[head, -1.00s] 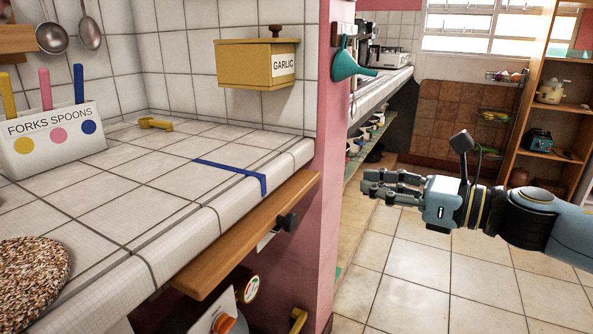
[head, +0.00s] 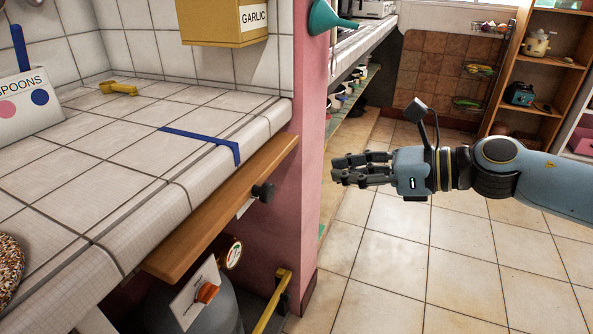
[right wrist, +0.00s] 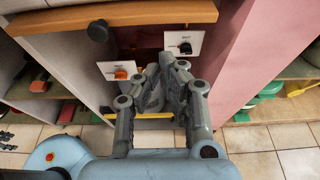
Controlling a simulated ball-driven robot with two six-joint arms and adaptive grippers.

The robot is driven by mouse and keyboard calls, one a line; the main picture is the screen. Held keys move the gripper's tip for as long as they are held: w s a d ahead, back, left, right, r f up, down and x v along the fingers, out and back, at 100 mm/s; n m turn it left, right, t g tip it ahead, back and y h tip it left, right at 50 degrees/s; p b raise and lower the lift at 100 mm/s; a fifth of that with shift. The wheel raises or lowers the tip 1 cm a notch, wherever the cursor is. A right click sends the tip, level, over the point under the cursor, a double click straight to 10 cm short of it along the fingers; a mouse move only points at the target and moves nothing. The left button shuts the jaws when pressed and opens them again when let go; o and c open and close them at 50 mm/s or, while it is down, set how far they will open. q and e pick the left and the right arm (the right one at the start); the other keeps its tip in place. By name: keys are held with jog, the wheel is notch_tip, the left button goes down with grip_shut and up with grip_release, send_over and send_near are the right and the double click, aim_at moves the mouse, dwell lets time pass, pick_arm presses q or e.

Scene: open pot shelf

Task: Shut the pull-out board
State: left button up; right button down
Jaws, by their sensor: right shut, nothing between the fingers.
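The wooden pull-out board (head: 222,207) sticks out from under the tiled counter's front edge in the head view. My right gripper (head: 340,169) is shut and empty. It is in free air to the right of the board and knob, apart from both; its fingers point left. It also shows in the right wrist view (right wrist: 174,63). My left gripper is not in view.
The tiled counter (head: 100,185) is above the board, with a blue strip (head: 205,140) near its edge. A pink wall end (head: 308,130) stands behind the board's right end. Below are a grey gas cylinder (head: 215,310) and a yellow bar (head: 272,301). Floor at right is clear.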

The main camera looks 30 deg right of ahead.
aim_at(280, 162)
jog(key=r+x, duration=0.1)
jog(key=x, duration=0.8)
jog(key=shift+w+a, duration=0.1)
jog(key=shift+w, duration=0.05)
jog(key=w+a, duration=0.2)
jog(key=w, duration=0.1)
jog(key=shift+w+a+r, duration=0.1)
jog(key=shift+w+a, duration=0.25)
jog(key=shift+a, duration=0.05)
jog(key=shift+d, duration=0.1)
